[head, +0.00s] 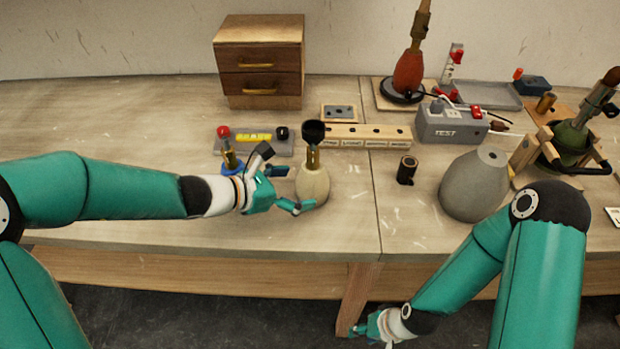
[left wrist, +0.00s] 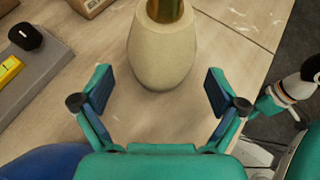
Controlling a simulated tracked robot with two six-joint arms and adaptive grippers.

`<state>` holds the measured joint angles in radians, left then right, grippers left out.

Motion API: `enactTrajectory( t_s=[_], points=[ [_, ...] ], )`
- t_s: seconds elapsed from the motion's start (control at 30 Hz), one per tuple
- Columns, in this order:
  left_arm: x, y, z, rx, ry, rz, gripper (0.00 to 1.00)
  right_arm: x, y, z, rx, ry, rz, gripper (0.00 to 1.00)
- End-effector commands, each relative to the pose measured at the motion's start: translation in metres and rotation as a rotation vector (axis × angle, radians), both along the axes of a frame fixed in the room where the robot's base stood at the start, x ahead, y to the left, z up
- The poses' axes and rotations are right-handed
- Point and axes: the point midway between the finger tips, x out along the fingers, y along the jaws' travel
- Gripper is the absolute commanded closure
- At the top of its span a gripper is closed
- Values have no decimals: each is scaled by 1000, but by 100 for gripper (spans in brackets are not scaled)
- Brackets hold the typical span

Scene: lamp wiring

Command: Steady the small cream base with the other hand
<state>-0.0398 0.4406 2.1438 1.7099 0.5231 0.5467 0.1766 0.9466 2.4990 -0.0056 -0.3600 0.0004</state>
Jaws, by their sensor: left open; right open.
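The small cream base (head: 313,184) stands upright on the bench with a brass stem and a black socket (head: 313,131) on top. It also shows in the left wrist view (left wrist: 160,55), ahead of the fingertips. My left gripper (head: 285,190) is open just left of the base; in the left wrist view its two fingers (left wrist: 160,92) are spread apart with the base between and beyond them, not gripped. My right gripper (head: 368,325) is low in front of the bench edge, far from the base. Its fingers are small in the head view.
A grey strip with red and black knobs (head: 252,140) and a labelled wooden block (head: 370,136) lie behind. A black cylinder (head: 407,170), a grey shade (head: 473,186) and a TEST box (head: 450,123) stand right.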

Motion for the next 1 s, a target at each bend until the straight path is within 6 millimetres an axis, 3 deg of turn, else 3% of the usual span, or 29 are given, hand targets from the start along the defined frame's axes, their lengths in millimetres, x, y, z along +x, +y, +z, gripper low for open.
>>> enactTrajectory(
  t_s=[0.03, 0.2, 0.7, 1.0],
  points=[
    [4, -7, -8, 0, -2, -4, 4, 0, 0, -10, 0, 0, 0, 58],
    [13, -19, -15, 0, 0, -2, 4, 0, 0, -20, 0, 0, 0, 58],
    [18, -28, -17, 0, 0, -2, 4, 0, 0, -24, 0, 0, 0, 58],
    [18, -28, -17, 0, 0, -2, 52, 0, 0, -24, 0, 0, 0, 58]
  ],
)
